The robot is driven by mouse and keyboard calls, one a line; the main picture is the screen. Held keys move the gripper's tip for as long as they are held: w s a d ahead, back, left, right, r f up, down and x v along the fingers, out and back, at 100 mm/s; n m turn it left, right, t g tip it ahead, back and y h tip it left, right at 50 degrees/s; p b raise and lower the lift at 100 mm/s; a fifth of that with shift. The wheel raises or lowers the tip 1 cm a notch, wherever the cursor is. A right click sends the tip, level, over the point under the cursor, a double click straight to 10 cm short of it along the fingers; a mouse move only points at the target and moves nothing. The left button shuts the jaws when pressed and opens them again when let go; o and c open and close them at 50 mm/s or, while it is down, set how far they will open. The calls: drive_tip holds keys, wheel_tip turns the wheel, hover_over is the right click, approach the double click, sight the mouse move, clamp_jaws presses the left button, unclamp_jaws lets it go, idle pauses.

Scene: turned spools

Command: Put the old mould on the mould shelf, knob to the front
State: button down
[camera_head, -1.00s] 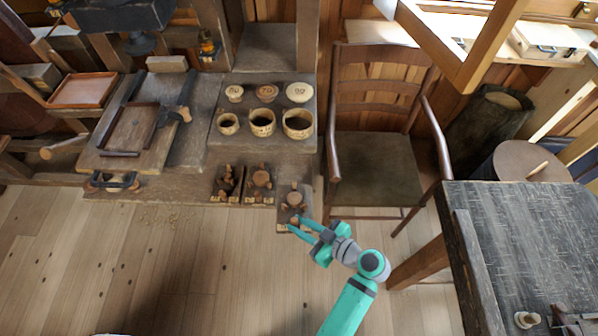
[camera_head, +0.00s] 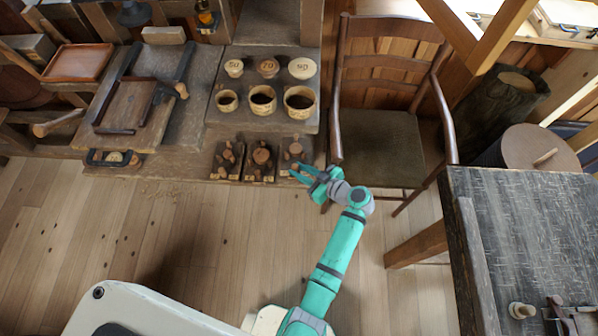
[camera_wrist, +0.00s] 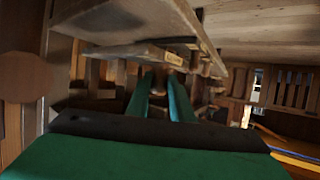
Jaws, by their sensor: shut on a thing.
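The old mould (camera_head: 296,147) is a dark flat board with turned wooden pieces on it. It is at the right end of a row with two similar moulds, on or just above the low mould shelf (camera_head: 203,174); I cannot tell whether it touches the shelf. Its front end, with the knob, faces my gripper (camera_head: 296,168). My gripper is shut on the mould at this front end, and the fingers partly hide the knob. In the wrist view, the fingers (camera_wrist: 161,85) reach in below a board edge, and the grip itself is unclear.
Two moulds (camera_head: 227,160) (camera_head: 261,161) stand close on the left. Above them is a bench top (camera_head: 222,125) with several cups and lids. A chair (camera_head: 375,140) stands close on the right. The plank floor (camera_head: 200,240) in front is clear.

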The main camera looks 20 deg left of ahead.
drive_tip(key=shift+w+a+f, duration=0.2)
drive_tip(key=shift+w+f, duration=0.3)
drive_tip(key=shift+f, duration=0.15)
drive_tip(key=shift+w+a+f, duration=0.2)
drive_tip(key=shift+w+f, duration=0.3)
drive_tip(key=shift+f, duration=1.65)
drive_tip(key=c, duration=1.6)
unclamp_jaws()
drive_tip(key=shift+o, duration=0.2)
